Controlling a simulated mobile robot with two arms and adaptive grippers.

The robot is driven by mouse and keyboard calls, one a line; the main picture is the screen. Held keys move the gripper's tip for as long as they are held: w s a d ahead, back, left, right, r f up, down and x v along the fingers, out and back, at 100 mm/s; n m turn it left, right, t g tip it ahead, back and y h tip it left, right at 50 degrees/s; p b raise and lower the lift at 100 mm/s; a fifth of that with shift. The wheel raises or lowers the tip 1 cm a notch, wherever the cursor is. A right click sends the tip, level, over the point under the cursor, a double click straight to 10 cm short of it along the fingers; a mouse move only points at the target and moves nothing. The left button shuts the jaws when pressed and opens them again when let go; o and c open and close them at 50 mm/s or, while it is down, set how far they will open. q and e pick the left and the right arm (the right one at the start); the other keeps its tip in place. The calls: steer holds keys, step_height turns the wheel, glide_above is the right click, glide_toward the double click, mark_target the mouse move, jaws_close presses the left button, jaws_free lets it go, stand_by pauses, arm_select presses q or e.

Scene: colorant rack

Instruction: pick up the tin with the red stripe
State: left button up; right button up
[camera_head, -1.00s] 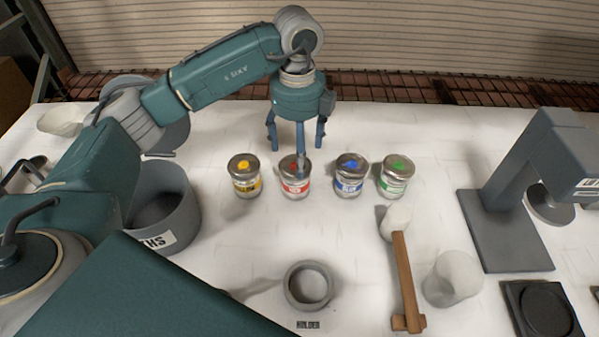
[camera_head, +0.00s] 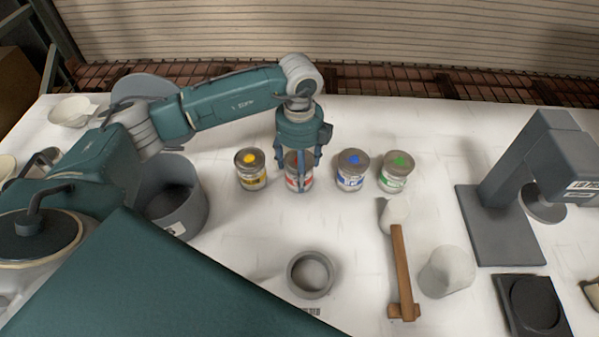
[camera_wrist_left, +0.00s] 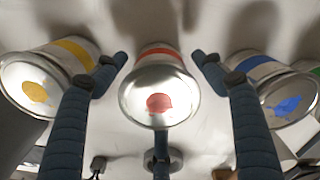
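The tin with the red stripe (camera_head: 292,183) stands upright on the table, second from the left in a row of tins. It also shows in the left wrist view (camera_wrist_left: 160,92), with a red blot on its lid. My left gripper (camera_head: 301,176) is lowered around this tin from above and hides much of it. In the left wrist view the fingers of my left gripper (camera_wrist_left: 160,80) are spread wide, with one on each side of the tin and a third at the bottom. I see gaps between the side fingers and the tin. My right gripper is not in view.
A yellow tin (camera_head: 251,170) stands close on the left; blue (camera_head: 351,171) and green (camera_head: 395,173) tins stand on the right. A grey bin (camera_head: 190,215) is at left.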

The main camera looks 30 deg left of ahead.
arm_select(q)
steer(key=shift+r, duration=0.1)
steer(key=c, duration=1)
steer(key=shift+r, duration=0.2)
steer(key=shift+r+b, duration=0.45)
steer(key=shift+r, duration=0.6)
steer(key=shift+r+b, duration=1.35)
steer(key=shift+r, duration=7.25)
